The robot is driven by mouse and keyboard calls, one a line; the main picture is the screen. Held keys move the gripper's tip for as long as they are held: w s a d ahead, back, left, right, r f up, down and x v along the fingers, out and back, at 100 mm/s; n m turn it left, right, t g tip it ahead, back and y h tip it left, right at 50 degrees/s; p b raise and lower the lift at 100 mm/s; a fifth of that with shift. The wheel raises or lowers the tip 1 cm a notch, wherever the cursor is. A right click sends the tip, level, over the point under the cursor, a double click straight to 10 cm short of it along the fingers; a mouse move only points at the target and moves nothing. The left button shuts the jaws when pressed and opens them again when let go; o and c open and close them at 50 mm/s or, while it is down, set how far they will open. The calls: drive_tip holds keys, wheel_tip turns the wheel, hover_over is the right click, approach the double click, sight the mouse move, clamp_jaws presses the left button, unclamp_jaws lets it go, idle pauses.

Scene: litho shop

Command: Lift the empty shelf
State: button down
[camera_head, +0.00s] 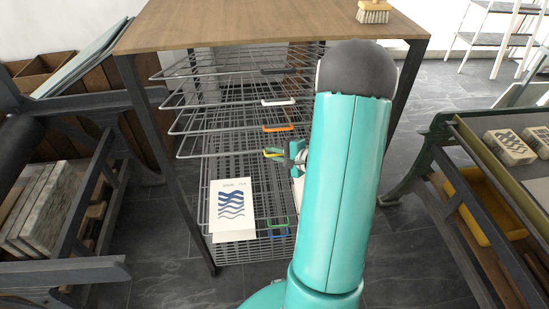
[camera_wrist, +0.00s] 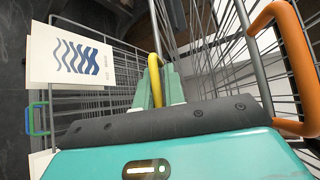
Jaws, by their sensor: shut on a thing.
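A wire drying rack (camera_head: 205,170) stands under a wooden tabletop. Its upper wire shelves, with white (camera_head: 278,102) and orange (camera_head: 278,127) handles, look bare. My gripper (camera_head: 275,153) is below the orange handle, at the rack's front. It is shut on a yellow handle (camera_head: 268,154), which also shows between the fingers in the wrist view (camera_wrist: 156,75). A white print with blue waves (camera_head: 232,207) lies on a lower shelf; it is at the upper left in the wrist view (camera_wrist: 72,58). My arm hides the rack's right side, so how far the yellow-handled shelf is raised cannot be told.
The orange handle (camera_wrist: 283,65) is close by on the right in the wrist view. Green and blue handles (camera_head: 277,227) are lower down. A brush (camera_head: 373,12) lies on the tabletop (camera_head: 240,25). Side benches stand left (camera_head: 70,270) and right (camera_head: 520,200).

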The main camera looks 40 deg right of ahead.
drive_tip(key=shift+s+f, duration=0.15)
drive_tip(key=c, duration=1.5)
unclamp_jaws()
drive_tip(key=shift+c, duration=0.2)
drive_tip(key=shift+s, duration=0.1)
drive_tip(key=v, duration=1.3)
drive_tip(key=shift+s, duration=0.3)
drive_tip(key=shift+d, duration=0.1)
